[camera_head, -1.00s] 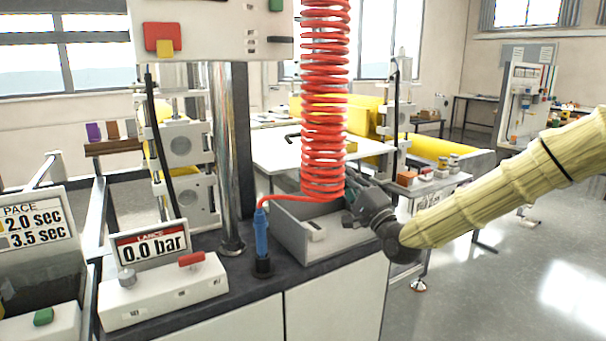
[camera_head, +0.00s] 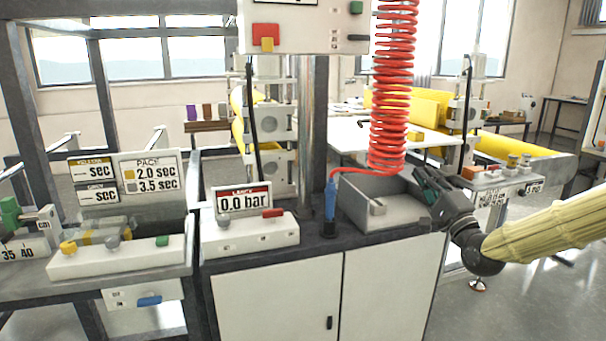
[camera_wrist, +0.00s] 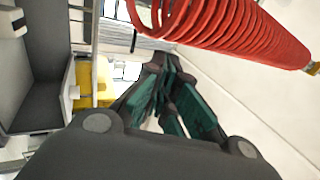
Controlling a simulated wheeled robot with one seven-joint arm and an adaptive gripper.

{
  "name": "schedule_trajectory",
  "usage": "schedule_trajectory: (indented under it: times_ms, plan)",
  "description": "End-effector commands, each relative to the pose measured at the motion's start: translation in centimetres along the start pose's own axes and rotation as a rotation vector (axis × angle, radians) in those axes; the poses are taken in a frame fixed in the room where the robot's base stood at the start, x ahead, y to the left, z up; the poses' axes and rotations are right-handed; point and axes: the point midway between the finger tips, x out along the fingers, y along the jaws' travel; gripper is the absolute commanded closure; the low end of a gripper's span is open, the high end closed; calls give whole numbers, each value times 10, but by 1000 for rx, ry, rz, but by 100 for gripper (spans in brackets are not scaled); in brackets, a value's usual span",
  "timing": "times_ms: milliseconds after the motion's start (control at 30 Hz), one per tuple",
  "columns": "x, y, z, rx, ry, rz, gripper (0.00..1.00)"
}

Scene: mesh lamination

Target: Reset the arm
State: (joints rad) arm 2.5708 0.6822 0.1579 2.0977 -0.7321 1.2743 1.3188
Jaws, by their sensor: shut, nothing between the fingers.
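My gripper (camera_head: 428,186) is at the right of the head view, at the end of my arm in its yellow ribbed sleeve. Its fingers point left and up, near the right rim of a grey open box (camera_head: 352,207) on the bench. In the wrist view the dark fingers with green pads (camera_wrist: 168,95) are closed together with nothing held. The red coiled hose (camera_head: 392,85) hangs just left of and above the fingers. It also crosses the top of the wrist view (camera_wrist: 225,30).
A blue lance (camera_head: 330,200) stands upright on the bench at the hose's end. A pressure panel (camera_head: 243,200) reads 0.0 bar beside a white control box (camera_head: 245,235). A metal post (camera_head: 311,120) rises behind. Open floor (camera_head: 540,290) lies at right.

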Motion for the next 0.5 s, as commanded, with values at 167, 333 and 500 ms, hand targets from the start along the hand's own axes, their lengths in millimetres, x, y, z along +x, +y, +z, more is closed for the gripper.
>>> schedule_trajectory:
  times_ms: [167, 333, 500]
  plan:
    - [-12, 28, 4, -37, 5, 69, 100]
    - [-25, 60, 10, -77, 4, 146, 100]
    - [-42, 100, 23, -128, -7, 244, 100]
